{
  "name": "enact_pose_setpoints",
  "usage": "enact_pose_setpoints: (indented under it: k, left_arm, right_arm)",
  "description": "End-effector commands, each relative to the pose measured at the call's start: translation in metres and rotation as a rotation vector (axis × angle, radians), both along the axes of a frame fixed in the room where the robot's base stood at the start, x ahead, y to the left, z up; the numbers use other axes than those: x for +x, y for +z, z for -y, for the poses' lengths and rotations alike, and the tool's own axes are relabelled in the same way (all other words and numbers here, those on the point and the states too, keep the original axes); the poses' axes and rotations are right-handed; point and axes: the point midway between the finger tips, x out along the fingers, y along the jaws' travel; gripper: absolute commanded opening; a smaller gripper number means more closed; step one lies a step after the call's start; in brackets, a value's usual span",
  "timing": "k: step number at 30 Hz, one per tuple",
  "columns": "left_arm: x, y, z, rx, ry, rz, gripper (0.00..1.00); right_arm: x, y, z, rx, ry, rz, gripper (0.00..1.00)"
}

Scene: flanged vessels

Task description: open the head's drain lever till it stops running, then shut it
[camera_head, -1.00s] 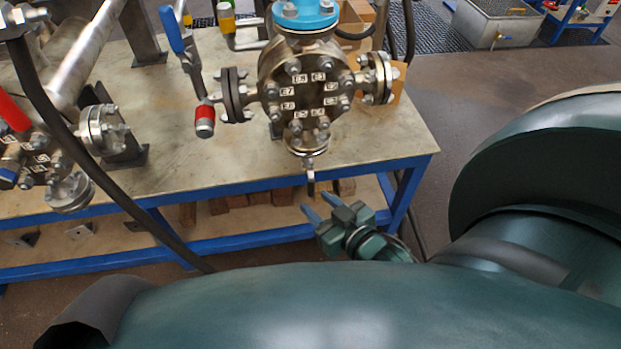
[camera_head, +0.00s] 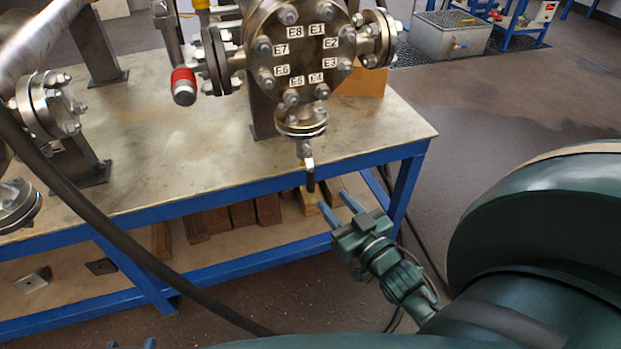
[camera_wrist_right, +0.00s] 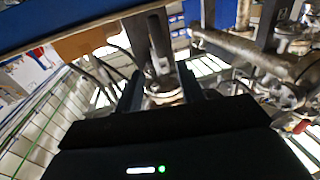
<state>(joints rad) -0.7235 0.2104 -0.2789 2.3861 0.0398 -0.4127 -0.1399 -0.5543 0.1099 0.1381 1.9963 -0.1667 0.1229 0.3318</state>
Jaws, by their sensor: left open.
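The head (camera_head: 305,62) is a round bolted steel flange with tags E1 to E8, on the bench. A small flanged outlet (camera_head: 302,120) hangs below it. The drain lever (camera_head: 310,176), thin and dark-gripped, points down from that outlet, past the bench's front edge. I see no liquid running from it. My right gripper (camera_head: 338,204) is open and empty, its blue-tipped fingers just below and right of the lever's end in the head view. Its spread fingers also show in the right wrist view (camera_wrist_right: 160,90). My left gripper (camera_head: 130,344) barely shows at the bottom edge, open.
The bench (camera_head: 160,160) has a blue frame and a lower shelf with wooden blocks (camera_head: 240,213). A dark hose (camera_head: 130,250) crosses the left front. A red-capped fitting (camera_head: 183,86) sticks out left of the head.

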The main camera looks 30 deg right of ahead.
Motion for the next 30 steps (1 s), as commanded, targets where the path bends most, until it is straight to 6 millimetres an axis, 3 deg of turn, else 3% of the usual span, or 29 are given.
enact_pose_setpoints:
  k: [9, 15, 28, 30]
  left_arm:
    - [0.006, -0.003, 0.001, -0.002, -0.002, 0.084, 0.40]
    - [0.008, -0.002, 0.002, -0.004, -0.004, 0.124, 0.40]
    - [0.008, 0.000, 0.003, -0.006, -0.006, 0.144, 0.40]
    - [0.008, 0.000, 0.003, -0.007, -0.007, 0.143, 0.40]
  right_arm:
    - [0.069, -0.001, 0.003, -0.003, 0.002, 0.003, 0.38]
    - [0.096, -0.001, 0.004, -0.001, 0.001, 0.000, 0.38]
    - [0.106, 0.000, 0.004, -0.001, 0.001, -0.002, 0.38]
    - [0.106, 0.000, 0.004, -0.001, 0.001, -0.002, 0.33]
